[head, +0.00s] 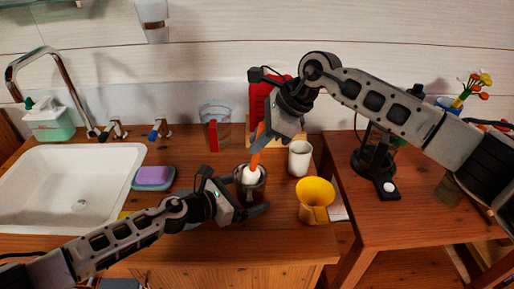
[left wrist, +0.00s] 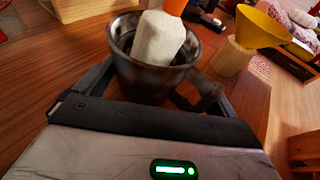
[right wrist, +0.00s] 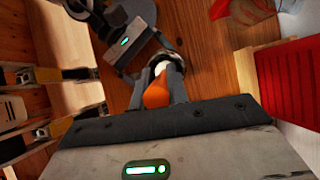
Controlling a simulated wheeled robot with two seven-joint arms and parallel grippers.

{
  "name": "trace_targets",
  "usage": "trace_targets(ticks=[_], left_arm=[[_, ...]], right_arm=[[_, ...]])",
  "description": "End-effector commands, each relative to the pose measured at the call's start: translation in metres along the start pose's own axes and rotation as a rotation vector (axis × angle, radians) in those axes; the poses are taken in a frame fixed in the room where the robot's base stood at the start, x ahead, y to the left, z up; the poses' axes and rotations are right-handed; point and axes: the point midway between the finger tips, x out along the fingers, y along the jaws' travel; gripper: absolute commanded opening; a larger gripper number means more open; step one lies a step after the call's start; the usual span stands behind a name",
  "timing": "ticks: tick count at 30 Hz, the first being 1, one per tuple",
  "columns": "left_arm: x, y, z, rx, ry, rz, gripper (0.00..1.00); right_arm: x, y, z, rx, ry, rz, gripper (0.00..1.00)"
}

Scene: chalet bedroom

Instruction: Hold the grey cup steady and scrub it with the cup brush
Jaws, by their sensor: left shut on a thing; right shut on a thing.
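The dark grey cup (head: 251,190) stands upright on the wooden counter, right of the sink. It fills the top middle of the left wrist view (left wrist: 145,78). My left gripper (head: 252,200) is shut on the cup low down, with its fingers around the body. The cup brush has an orange handle (head: 256,147) and a pale head (head: 250,175). The head is down inside the cup, seen also in the left wrist view (left wrist: 158,40). My right gripper (head: 262,136) is shut on the orange handle above the cup, which shows in the right wrist view (right wrist: 157,94). The cup's inner bottom is hidden.
A clear glass (head: 215,125) is behind. A purple sponge (head: 153,174) on a blue dish lies left, beside the white sink (head: 50,190). A side table (head: 420,215) stands right.

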Motion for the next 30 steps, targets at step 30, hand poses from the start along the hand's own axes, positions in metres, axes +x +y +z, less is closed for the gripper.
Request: trace_targets(ticks=[30], left_arm=[[0.0, 0.0, 0.001, 0.0, -0.001, -0.001, 0.82]], right_arm=[[0.002, 0.013, 0.005, 0.0, 0.0, 0.0, 0.0]])
